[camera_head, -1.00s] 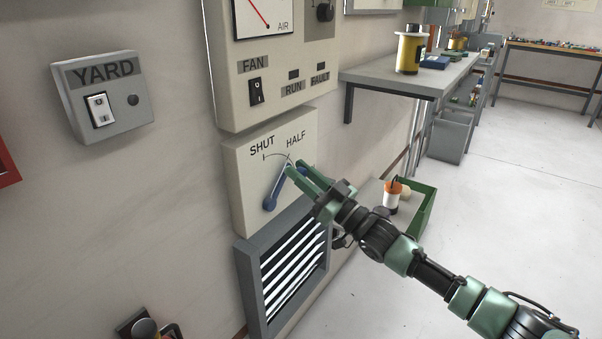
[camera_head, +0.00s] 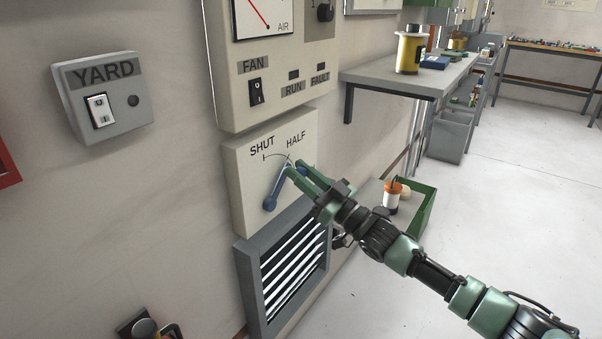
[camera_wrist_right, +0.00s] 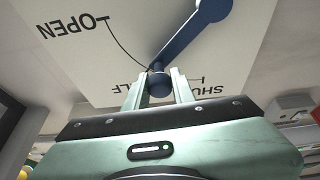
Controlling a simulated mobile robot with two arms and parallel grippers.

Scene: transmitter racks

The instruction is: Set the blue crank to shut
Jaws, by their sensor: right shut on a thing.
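The blue crank (camera_head: 270,203) is mounted on a cream panel (camera_head: 245,205) with a printed arc marked SHUT and HALF in the head view. The crank slants up and right from its round lower end to my right gripper (camera_head: 300,172), near the HALF mark. In the right wrist view the fingers of this gripper (camera_wrist_right: 158,88) are on either side of the crank's knob end (camera_wrist_right: 158,80), shut on it. That view also shows OPEN at left, SHUT at right and the HALF label partly covered. My left gripper is not in view.
A louvred vent (camera_head: 290,268) is just below the panel. The fan and gauge panel (camera_head: 228,95) is above, and a YARD switch box (camera_head: 105,100) is at left. A shelf (camera_head: 395,80) juts from the wall at right. A green crate (camera_head: 428,205) stands behind my right arm.

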